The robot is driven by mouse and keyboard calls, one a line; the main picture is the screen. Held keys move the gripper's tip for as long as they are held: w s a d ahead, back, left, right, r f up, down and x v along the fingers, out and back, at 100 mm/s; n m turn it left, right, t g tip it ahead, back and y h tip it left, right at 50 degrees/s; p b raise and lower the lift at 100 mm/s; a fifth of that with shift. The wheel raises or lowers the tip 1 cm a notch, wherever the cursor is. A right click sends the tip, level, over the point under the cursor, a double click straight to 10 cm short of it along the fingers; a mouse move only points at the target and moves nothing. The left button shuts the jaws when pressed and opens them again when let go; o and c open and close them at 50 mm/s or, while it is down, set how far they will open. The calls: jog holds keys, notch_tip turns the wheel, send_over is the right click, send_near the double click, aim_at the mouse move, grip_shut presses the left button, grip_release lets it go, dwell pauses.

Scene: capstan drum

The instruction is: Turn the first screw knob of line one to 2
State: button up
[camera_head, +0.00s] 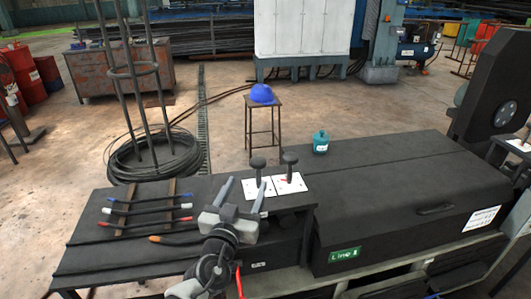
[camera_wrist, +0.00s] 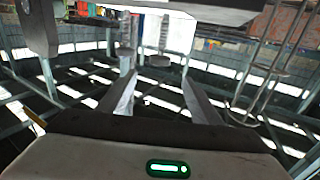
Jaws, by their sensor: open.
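Two dark screw knobs stand upright on stems above white plates on the black bench, a left knob (camera_head: 257,163) and a right knob (camera_head: 290,158). Small red marks show on the plates, but the numbers are too small to read. A green sign (camera_head: 344,255) reading "Line 1" is on the bench front. My gripper (camera_head: 249,182) is open, its two grey fingers apart, in front of the left knob's plate in the picture. No contact with a knob shows. The open fingers also show in the wrist view (camera_wrist: 160,77), with nothing clearly between them.
Several rods with coloured ends (camera_head: 150,210) lie across wooden strips to the left. A teal canister (camera_head: 320,143) stands on the bench behind the knobs. A blue helmet (camera_head: 262,94) rests on a stool behind. A large black guard (camera_head: 495,85) rises at right.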

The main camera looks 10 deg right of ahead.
aim_at(258, 174)
jog(key=p+x, duration=0.2)
jog(key=x, duration=1.5)
jog(key=shift+s+d+f, duration=0.1)
jog(key=c, duration=1.1)
jog(key=shift+o, duration=0.2)
